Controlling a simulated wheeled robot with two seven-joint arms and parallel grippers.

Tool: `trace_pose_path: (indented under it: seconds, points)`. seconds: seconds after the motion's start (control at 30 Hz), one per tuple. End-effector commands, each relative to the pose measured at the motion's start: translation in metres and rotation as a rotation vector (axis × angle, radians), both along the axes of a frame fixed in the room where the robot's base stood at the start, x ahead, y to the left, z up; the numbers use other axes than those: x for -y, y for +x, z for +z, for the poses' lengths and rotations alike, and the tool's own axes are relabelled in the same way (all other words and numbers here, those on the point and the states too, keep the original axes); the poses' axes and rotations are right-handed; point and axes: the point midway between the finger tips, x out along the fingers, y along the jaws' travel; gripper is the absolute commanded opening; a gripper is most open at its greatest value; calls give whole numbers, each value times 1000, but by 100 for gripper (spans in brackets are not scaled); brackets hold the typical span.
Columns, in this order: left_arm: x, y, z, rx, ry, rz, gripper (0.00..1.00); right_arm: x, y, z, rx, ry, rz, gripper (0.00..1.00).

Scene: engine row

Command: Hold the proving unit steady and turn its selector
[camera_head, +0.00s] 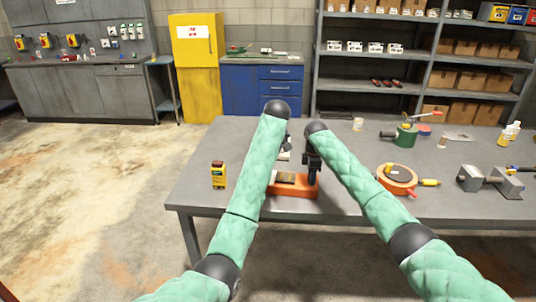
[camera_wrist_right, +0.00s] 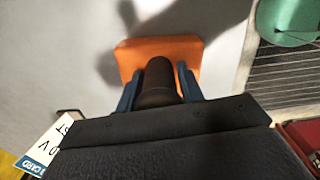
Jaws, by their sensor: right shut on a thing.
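The orange unit (camera_head: 297,190), which I take to be the proving unit, sits near the table's front edge with a dark panel on top. In the right wrist view its orange part (camera_wrist_right: 190,47) lies beyond a dark round post or knob (camera_wrist_right: 157,82). My right gripper (camera_head: 314,176) is at the unit's right end, pointing down. Its blue fingers (camera_wrist_right: 157,92) are shut on the dark post, one on each side. My left gripper (camera_head: 287,143) is behind its own forearm near the unit; its fingers are hidden.
A yellow device (camera_head: 218,175) stands upright to the left on the grey table (camera_head: 204,153). A white card (camera_wrist_right: 48,143) shows in the wrist view.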

Motion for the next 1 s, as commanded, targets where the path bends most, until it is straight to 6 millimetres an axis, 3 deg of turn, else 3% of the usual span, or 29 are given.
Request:
trace_pose_path:
  seconds: [0.27, 0.3, 0.4, 0.77, 1.0]
  points:
    - [0, 0, 0, 0, 0, 0, 60, 0, 0, 0, 0, 0, 0, 0]
    - [0, 0, 0, 0, 0, 0, 60, 0, 0, 0, 0, 0, 0, 43]
    - [0, 0, 0, 0, 0, 0, 60, 0, 0, 0, 0, 0, 0, 63]
    - [0, 0, 0, 0, 0, 0, 60, 0, 0, 3, 1, 0, 0, 63]
    - [0, 0, 0, 0, 0, 0, 60, 0, 1, 36, 2, 0, 1, 63]
